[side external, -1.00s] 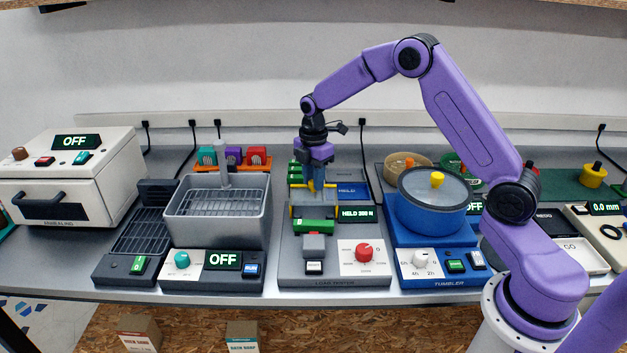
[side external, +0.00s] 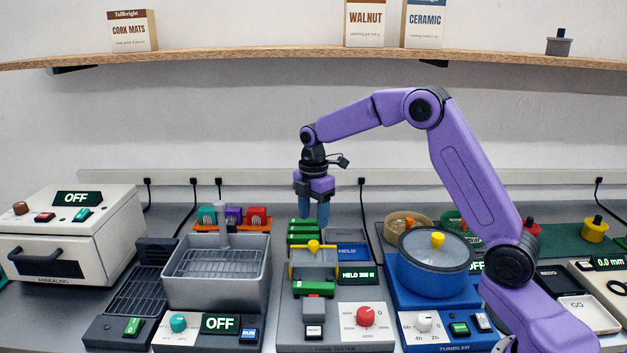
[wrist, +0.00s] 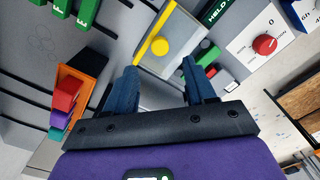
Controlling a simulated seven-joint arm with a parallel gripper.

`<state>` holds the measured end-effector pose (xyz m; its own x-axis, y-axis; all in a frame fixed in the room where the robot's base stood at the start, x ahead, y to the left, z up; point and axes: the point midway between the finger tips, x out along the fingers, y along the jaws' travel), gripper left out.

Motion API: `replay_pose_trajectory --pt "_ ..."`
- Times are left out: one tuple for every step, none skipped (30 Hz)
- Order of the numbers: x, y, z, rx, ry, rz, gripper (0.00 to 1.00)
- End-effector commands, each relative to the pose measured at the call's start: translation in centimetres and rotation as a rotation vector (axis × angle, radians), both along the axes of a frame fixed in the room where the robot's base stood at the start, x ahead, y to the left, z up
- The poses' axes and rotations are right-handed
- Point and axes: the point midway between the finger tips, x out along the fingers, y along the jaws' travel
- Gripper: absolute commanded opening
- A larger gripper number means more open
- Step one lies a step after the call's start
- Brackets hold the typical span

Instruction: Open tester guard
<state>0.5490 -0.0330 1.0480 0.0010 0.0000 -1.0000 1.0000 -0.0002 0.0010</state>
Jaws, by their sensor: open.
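The load tester (side external: 336,313) stands mid-bench. Its guard (side external: 300,268) is a grey panel with a yellow bar and yellow knob (side external: 314,245) along its upper edge. In the wrist view, the guard panel (wrist: 178,35) lies just beyond the fingers, with the yellow knob (wrist: 159,45) on it. A green piece (side external: 313,288) shows in front of the guard. The tester display (side external: 356,275) appears to read HELD 300 N. My gripper (side external: 313,215) points down, open and empty, above and apart from the knob. Both blue fingers show in the wrist view (wrist: 160,72).
Several green blocks (side external: 303,228) stand behind the guard, with a blue tray (side external: 350,252) beside them. A grey basin (side external: 215,290) stands left, a blue tumbler (side external: 438,270) right. An orange rack (side external: 235,222) holds coloured pieces. A shelf (side external: 270,53) runs above.

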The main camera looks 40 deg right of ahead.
Motion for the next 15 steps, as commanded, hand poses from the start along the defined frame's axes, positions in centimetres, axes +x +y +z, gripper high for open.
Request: replay_pose_trajectory --pt "0.1 0.1 1.2 0.000 -0.005 0.001 0.55" --pt "0.1 0.0 1.9 0.001 -0.006 0.000 0.55" --pt "0.1 0.0 2.7 0.001 -0.006 0.001 0.55" --pt "0.1 0.1 3.3 0.000 -0.005 0.002 0.55" --pt "0.1 0.1 4.0 0.000 -0.006 0.001 0.55" --pt "0.1 0.0 4.8 0.000 -0.006 0.001 0.55" --pt "0.1 0.0 5.4 0.000 -0.005 0.001 0.55" --pt "0.1 0.1 5.9 0.000 -0.005 0.001 0.55" --pt "0.1 0.0 6.6 0.000 -0.004 0.001 0.55" --pt "0.1 0.0 7.1 0.000 -0.004 0.001 0.55" --pt "0.0 0.0 7.6 0.000 -0.005 0.000 0.55" --pt "0.1 0.0 8.1 0.000 -0.003 0.000 0.55" --pt "0.1 0.0 8.5 0.000 -0.004 0.000 0.55" --pt "0.1 0.0 8.8 0.000 -0.003 0.000 0.55" --pt "0.0 0.0 9.1 0.000 -0.002 0.000 0.55"
